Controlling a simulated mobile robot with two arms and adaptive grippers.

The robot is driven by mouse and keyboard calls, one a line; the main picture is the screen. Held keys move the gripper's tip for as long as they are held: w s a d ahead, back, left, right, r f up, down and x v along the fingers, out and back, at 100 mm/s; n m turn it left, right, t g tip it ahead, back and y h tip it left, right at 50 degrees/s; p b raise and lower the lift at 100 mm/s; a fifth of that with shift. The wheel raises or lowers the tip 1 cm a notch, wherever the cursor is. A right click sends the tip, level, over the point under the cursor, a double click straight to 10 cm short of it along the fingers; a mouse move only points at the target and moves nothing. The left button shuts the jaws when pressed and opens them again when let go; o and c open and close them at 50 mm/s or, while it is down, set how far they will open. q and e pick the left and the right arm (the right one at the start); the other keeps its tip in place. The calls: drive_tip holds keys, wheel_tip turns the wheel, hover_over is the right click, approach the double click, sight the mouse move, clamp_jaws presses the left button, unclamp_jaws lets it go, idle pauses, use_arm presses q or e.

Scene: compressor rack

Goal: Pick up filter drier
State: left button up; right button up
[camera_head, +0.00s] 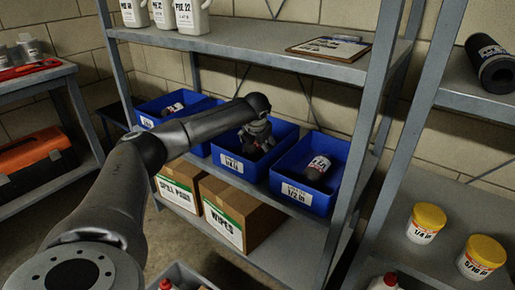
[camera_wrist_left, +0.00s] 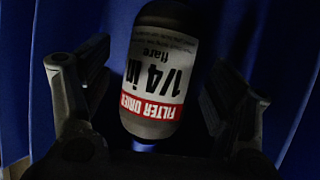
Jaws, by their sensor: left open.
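My left gripper (camera_head: 258,138) reaches down into the middle blue bin (camera_head: 238,167) on the shelf. The left wrist view shows a dark filter drier (camera_wrist_left: 155,115) with a white and red label reading "1/4 in flare". It lies between the two open fingers of my left gripper (camera_wrist_left: 152,85), with dark gaps on both sides. In the head view the gripper mostly hides this drier. Another drier (camera_head: 318,168) lies in the right blue bin (camera_head: 306,197), labelled 1/2 in. A third (camera_head: 173,109) lies in the left blue bin (camera_head: 147,122). My right gripper is out of view.
The bin walls stand close around my left gripper. A shelf above holds white jugs (camera_head: 190,17) and a clipboard (camera_head: 330,46). Cardboard boxes (camera_head: 240,212) stand below the bins. A grey rack post (camera_head: 365,130) rises at the right, with yellow-lidded tubs (camera_head: 427,222) beyond it.

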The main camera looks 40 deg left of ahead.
use_arm(q)
drive_tip(key=c, duration=1.4)
drive_tip(key=shift+r, duration=0.1)
